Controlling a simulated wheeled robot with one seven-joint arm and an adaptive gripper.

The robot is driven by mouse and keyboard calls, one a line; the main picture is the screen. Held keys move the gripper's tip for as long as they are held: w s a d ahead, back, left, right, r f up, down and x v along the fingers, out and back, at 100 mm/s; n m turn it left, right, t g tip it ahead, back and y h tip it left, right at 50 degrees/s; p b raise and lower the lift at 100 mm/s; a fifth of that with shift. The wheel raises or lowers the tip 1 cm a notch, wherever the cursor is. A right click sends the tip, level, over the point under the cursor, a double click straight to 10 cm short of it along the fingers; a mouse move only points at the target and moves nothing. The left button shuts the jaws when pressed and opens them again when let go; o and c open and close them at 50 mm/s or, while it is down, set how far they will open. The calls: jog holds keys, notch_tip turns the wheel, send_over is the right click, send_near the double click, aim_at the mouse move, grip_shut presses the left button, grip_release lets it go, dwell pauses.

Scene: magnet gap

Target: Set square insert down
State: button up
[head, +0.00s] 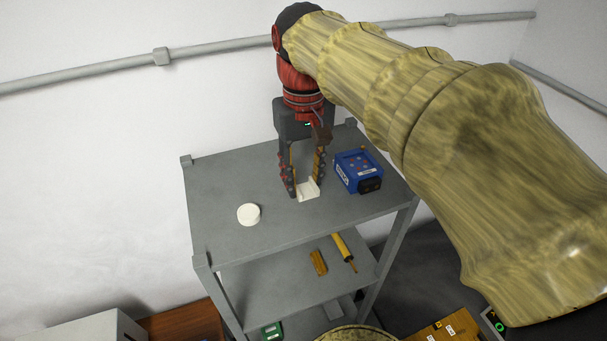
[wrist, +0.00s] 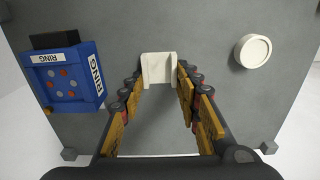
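The square insert is a small white, flanged piece (head: 309,190) at the tips of my gripper (head: 304,184), over the grey top shelf of the rack. In the wrist view the insert (wrist: 159,68) fills the space between the two fingertips, one finger along each side. The gripper points down and looks shut on it. The insert is at or very close to the shelf surface; I cannot tell whether it touches. Part of it is hidden behind the left finger in the head view.
A blue box with a white label (head: 358,171) stands close to the right of my gripper. A round white disc (head: 248,214) lies to the left. Bare shelf top (head: 225,185) lies around them. The lower shelf holds a brown block (head: 318,262) and a yellow-handled tool (head: 342,246).

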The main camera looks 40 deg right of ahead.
aim_at(304, 188)
jog(key=o, duration=0.4)
jog(key=shift+o, duration=0.2)
notch_tip(304, 188, up, 12)
jog(key=b, duration=0.1)
jog(key=shift+r, duration=0.2)
jog(key=shift+s+f, duration=0.1)
dwell(0.6)
